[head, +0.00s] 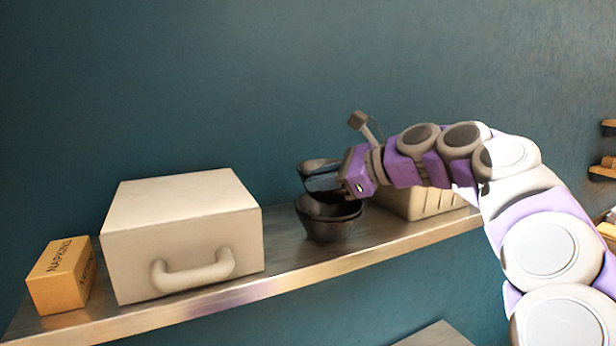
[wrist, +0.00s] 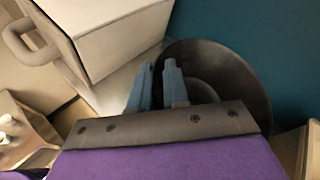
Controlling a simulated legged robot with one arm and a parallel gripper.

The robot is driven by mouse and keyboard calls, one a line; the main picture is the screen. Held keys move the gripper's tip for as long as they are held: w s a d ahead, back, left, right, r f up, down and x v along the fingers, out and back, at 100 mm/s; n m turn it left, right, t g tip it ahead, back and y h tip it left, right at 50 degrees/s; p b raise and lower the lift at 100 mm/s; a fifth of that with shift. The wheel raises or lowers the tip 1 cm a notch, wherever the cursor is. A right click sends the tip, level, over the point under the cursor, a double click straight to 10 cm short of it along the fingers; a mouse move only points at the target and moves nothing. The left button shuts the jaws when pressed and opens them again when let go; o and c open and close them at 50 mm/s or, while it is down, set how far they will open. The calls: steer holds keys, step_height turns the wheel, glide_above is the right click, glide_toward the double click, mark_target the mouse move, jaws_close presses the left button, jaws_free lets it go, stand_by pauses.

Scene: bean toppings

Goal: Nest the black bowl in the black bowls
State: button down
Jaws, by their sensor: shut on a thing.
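My gripper (head: 318,183), with blue-grey fingers, is shut on a black bowl (head: 315,164) behind and around the fingers. The held bowl is just above and slightly behind the black bowls (head: 332,222), which stand on the shelf. My gripper and its fingers hide much of the held bowl in the head view, and I cannot tell whether it touches the bowls below. In the wrist view my gripper (wrist: 158,68) pinches the near left rim of the black bowl (wrist: 228,78), whose dark inside faces the camera. The lower bowls cannot be told apart there.
A metal shelf (head: 285,262) runs along the teal wall. A beige box with a handle (head: 180,235) stands left of the bowls, and a napkins box (head: 62,277) further left. A slotted beige holder (head: 420,205) with an upright utensil (head: 361,122) is close on the right, behind my arm.

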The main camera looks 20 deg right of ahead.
mark_target(317, 220)
steer(key=shift+s+d+f+b, duration=0.1)
steer(key=shift+d+f+b, duration=0.2)
steer(key=shift+f, duration=0.35)
steer(key=shift+s+d+f+b, duration=0.1)
steer(key=shift+d+f, duration=0.25)
steer(key=shift+f, duration=0.25)
steer(key=a, duration=0.1)
steer(key=a+f, duration=0.1)
steer(key=a, duration=0.1)
steer(key=shift+w+a+f, duration=0.1)
steer(key=shift+f, duration=0.05)
steer(key=shift+d+f+b, duration=0.3)
steer(key=shift+d+f, duration=0.05)
steer(key=shift+d, duration=0.5)
steer(key=shift+a+r, duration=0.1)
steer(key=shift+a, duration=0.15)
steer(key=c, duration=1.1)
jaws_free()
steer(key=shift+o, duration=0.2)
steer(key=shift+d, duration=0.1)
